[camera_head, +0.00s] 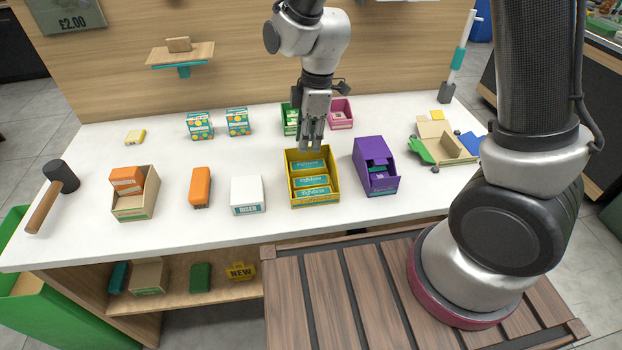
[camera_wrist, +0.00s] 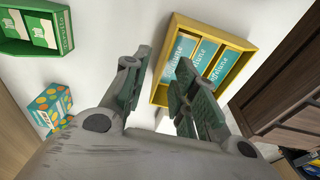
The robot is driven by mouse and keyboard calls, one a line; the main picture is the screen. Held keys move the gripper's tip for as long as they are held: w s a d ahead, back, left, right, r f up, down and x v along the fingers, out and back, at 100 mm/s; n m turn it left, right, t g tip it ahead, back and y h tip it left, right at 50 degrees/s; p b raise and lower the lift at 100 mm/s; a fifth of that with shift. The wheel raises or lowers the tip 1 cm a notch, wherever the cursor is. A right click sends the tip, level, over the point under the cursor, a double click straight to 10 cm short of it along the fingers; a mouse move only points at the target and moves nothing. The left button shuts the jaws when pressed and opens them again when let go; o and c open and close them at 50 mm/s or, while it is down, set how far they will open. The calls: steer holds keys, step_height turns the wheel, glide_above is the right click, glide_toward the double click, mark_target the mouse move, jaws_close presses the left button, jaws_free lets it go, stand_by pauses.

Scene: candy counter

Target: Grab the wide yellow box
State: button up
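The wide yellow box (camera_head: 317,203) is an open-topped yellow tray holding teal packets in rows. It stands upright near the counter's front edge, right of the middle. My gripper (camera_head: 311,143) is above its back edge, fingers pointing down. In the wrist view the yellow box (camera_wrist: 216,33) is at upper right, and my gripper (camera_wrist: 162,62) is open with a gap between its fingers. One finger overlaps the box's side in that view and the other is beside it over white counter. I cannot tell whether either finger touches the box.
A purple box (camera_head: 378,185) stands close on the right and a white box (camera_head: 246,194) on the left. Green (camera_head: 290,118) and pink (camera_head: 340,114) boxes are behind. Open cardboard pieces (camera_head: 447,143) lie at right. A mallet (camera_head: 58,183) lies at far left.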

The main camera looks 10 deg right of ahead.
steer(key=f, duration=0.3)
steer(key=shift+a+f, duration=0.1)
steer(key=shift+a, duration=0.15)
jaws_close()
